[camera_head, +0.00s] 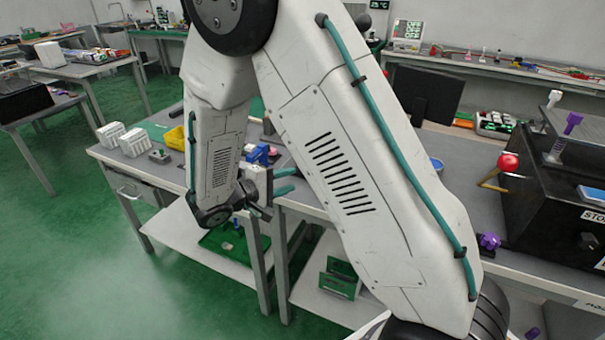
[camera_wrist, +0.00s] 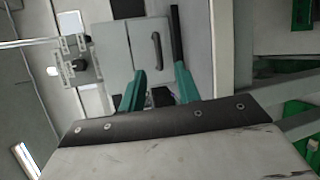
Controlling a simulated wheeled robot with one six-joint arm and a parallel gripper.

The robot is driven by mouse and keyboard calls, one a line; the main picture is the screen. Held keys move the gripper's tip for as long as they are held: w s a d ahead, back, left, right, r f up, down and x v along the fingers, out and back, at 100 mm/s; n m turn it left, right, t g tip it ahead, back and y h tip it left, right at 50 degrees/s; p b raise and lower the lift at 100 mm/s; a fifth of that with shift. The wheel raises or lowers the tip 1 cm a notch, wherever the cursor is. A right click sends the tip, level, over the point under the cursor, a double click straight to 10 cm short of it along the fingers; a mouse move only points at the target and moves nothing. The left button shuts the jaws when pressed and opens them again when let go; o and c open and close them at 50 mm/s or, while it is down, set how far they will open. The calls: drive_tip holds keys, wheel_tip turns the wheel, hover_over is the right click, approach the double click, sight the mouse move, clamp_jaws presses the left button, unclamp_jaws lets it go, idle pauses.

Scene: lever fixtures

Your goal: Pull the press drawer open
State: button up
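My gripper (camera_head: 284,181) is open and empty in the head view, beside the near edge of the workbench, its teal fingers pointing right. The fingers also show in the wrist view (camera_wrist: 159,88), spread apart. Beyond them in the wrist view is a grey panel (camera_wrist: 127,45) with a dark bar handle (camera_wrist: 157,51), apart from the fingers. It looks like a drawer front, but I cannot tell whether it is the press drawer. In the head view a drawer front (camera_head: 130,188) shows under the bench's left end. My arm hides part of the bench front.
A black machine (camera_head: 560,205) with a red-ball lever (camera_head: 508,162) stands on the bench at right. White racks (camera_head: 133,142) and a yellow bin (camera_head: 175,138) stand at left. A lower shelf (camera_head: 180,228) carries a green tray (camera_head: 232,245). The green floor at left is clear.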

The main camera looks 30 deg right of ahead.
drive_tip(key=shift+m, duration=0.3)
drive_tip(key=x, duration=0.7)
drive_tip(key=shift+w+d, duration=0.15)
drive_tip(key=shift+d, duration=0.2)
clamp_jaws()
